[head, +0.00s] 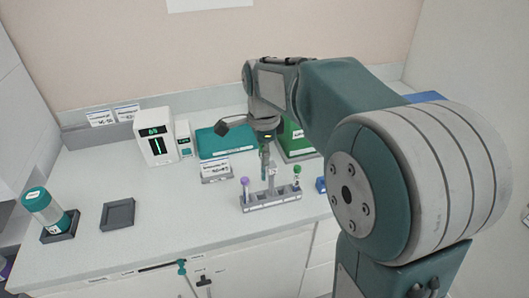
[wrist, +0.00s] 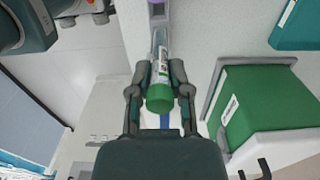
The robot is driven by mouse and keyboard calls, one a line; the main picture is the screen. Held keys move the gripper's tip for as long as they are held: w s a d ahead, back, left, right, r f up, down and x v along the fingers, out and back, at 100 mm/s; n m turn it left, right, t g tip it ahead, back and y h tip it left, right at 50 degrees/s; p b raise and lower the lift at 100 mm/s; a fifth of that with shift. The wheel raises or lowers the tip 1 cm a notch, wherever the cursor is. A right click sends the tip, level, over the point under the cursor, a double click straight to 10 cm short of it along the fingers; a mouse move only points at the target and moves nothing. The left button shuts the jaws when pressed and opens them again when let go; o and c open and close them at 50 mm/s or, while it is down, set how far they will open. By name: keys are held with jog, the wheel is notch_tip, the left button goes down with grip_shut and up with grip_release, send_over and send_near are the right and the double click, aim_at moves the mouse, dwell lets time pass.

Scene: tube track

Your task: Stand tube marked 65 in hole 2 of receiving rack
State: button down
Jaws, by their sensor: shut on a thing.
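My gripper (wrist: 160,70) is shut on a green-capped tube (wrist: 159,98) in the wrist view. The tube has a white label whose marking I cannot read. In the head view my gripper (head: 265,150) hangs above a grey rack (head: 268,206). The rack holds a purple-capped tube (head: 245,188) at its left end and another green-capped tube (head: 297,173) towards its right end. Between them the rack shows open holes. The lower end of the held tube is close over the rack's middle; I cannot tell whether it touches the rack.
A label stand (head: 215,172) stands behind the rack. A teal tray (head: 215,142), a green box (head: 293,135) and a white device (head: 154,140) are farther back. A teal-capped jar (head: 42,207) and an empty grey tray (head: 118,214) stand left. The counter between tray and rack is clear.

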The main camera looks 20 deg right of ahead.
aim_at(262, 180)
jog(key=shift+a+f, duration=0.15)
jog(key=shift+f, duration=1)
jog(key=shift+a+f, duration=0.1)
jog(key=shift+f, duration=1.05)
jog(key=shift+s+f, duration=0.1)
jog(key=shift+a+f, duration=0.1)
jog(key=shift+a, duration=0.4)
